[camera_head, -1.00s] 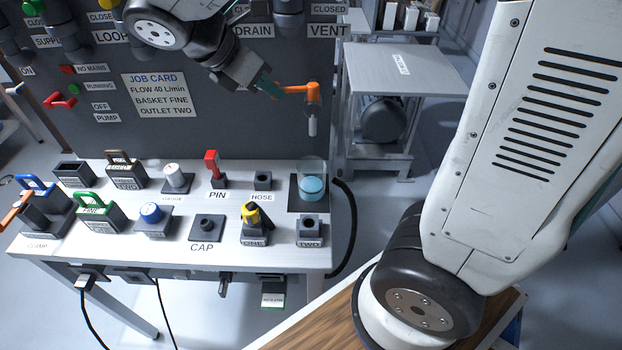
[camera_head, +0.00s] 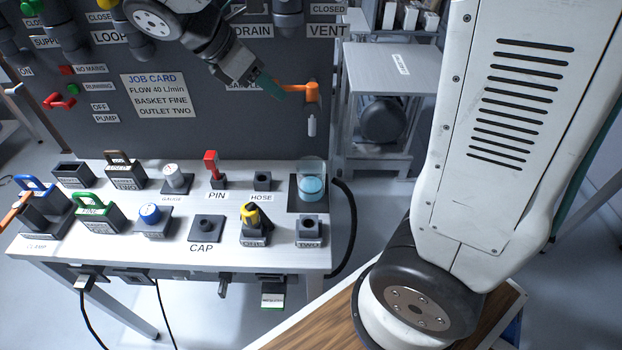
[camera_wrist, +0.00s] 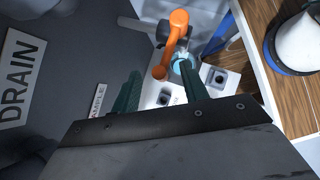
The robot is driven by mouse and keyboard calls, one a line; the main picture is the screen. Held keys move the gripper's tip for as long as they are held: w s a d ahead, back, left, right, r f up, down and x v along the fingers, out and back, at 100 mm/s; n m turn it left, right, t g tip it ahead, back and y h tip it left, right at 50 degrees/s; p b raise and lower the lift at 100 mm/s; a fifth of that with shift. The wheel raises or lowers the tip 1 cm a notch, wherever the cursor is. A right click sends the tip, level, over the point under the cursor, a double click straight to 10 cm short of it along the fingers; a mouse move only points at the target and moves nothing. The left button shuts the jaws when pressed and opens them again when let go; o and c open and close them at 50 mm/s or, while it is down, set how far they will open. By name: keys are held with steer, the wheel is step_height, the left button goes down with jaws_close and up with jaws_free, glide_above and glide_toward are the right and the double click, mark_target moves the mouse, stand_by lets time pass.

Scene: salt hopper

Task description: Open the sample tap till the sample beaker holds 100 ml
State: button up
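The orange sample tap handle (camera_head: 304,90) is on the dark panel, below the VENT label. It points left toward my gripper (camera_head: 273,87). In the wrist view, the orange handle (camera_wrist: 169,45) has its near end between and just beyond my two green fingertips (camera_wrist: 159,72). The fingers are apart, and I cannot tell whether they touch the handle. A pale spout (camera_head: 312,126) hangs under the tap. The clear sample beaker (camera_head: 312,186) stands below on a dark base, with light blue liquid in its lower part. Its marks are unreadable. Its blue liquid also shows in the wrist view (camera_wrist: 182,65).
The white bench (camera_head: 180,245) carries several parts, including a red-handled pin (camera_head: 211,164) and a yellow-topped block (camera_head: 250,213). A black hose (camera_head: 352,225) hangs at the bench's right end. A grey side table (camera_head: 405,75) stands at the back right.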

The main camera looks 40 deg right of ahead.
steer(key=shift+a, duration=0.1)
steer(key=shift+v, duration=2.55)
steer(key=v, duration=0.7)
steer(key=shift+a+r, duration=0.25)
steer(key=shift+r, duration=0.1)
steer(key=s+d+f+m+t+y, duration=0.1)
steer(key=s+d+f+m+y, duration=0.3)
steer(key=s+m, duration=0.4)
steer(key=s+d+f+m+t+y, duration=0.1)
steer(key=s+d+f+m+y, duration=0.3)
steer(key=s+m, duration=0.4)
steer(key=s+d+f, duration=0.1)
steer(key=s+f, duration=0.1)
steer(key=s, duration=0.4)
steer(key=shift+d+m, duration=0.3)
steer(key=shift+d, duration=0.05)
